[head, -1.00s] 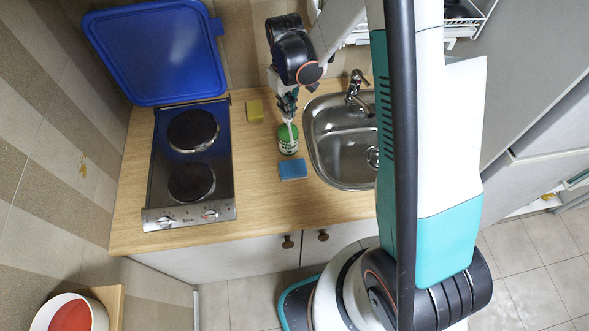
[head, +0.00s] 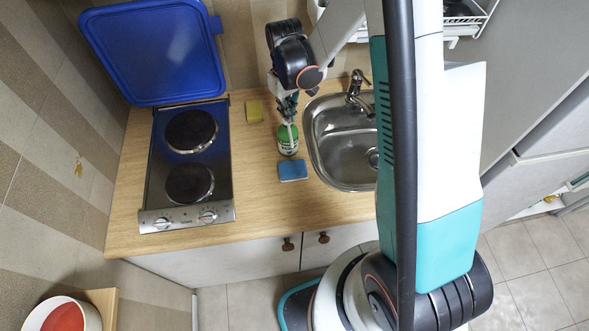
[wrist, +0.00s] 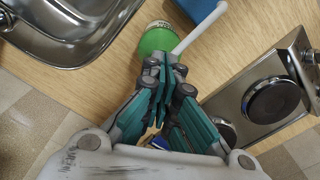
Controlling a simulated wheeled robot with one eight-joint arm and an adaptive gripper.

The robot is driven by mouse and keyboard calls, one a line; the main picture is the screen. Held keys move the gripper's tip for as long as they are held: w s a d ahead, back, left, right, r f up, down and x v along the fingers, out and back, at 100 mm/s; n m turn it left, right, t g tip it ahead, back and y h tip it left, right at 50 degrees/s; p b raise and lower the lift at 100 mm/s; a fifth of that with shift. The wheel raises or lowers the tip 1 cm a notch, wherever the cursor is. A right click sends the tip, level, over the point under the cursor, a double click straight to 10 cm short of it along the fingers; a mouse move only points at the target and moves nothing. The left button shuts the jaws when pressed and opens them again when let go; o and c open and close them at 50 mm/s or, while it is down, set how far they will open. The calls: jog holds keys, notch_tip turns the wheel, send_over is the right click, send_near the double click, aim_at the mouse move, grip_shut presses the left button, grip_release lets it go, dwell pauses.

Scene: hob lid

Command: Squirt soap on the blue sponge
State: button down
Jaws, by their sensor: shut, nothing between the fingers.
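The blue sponge (head: 293,170) lies flat on the wooden counter, in front of the soap bottle. Part of it shows at the top edge of the wrist view (wrist: 196,8). The soap bottle (head: 288,146) is green and white and stands upright between the hob and the sink. Its green body (wrist: 158,40) and white spout show in the wrist view, with the spout pointing towards the sponge side. My gripper (head: 288,116) is above the bottle, over its pump top. In the wrist view the gripper fingers (wrist: 168,75) are shut with nothing between them and cover part of the bottle.
The sink (head: 340,150) and tap (head: 356,90) are close on the right. Counter in front of the blue sponge is clear.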

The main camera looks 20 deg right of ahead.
jog(key=shift+r+p, duration=0.6)
jog(key=shift+r, duration=0.95)
jog(key=shift+r+p, duration=1.4)
jog(key=shift+r, duration=1.6)
jog(key=shift+s+b, duration=0.1)
jog(key=shift+b, duration=0.2)
jog(key=s+r+m+t+b, duration=0.2)
jog(key=s+t+b, duration=0.2)
jog(key=s+b, duration=0.65)
jog(key=s+f+m+t+b, duration=0.1)
jog(key=s+f+t+b, duration=0.2)
jog(key=s+f+b, duration=0.3)
jog(key=s+b, duration=0.3)
jog(key=b, duration=0.2)
jog(key=shift+s+f+m+b, duration=0.3)
jog(key=shift+s+f+m, duration=0.05)
jog(key=shift+m, duration=0.05)
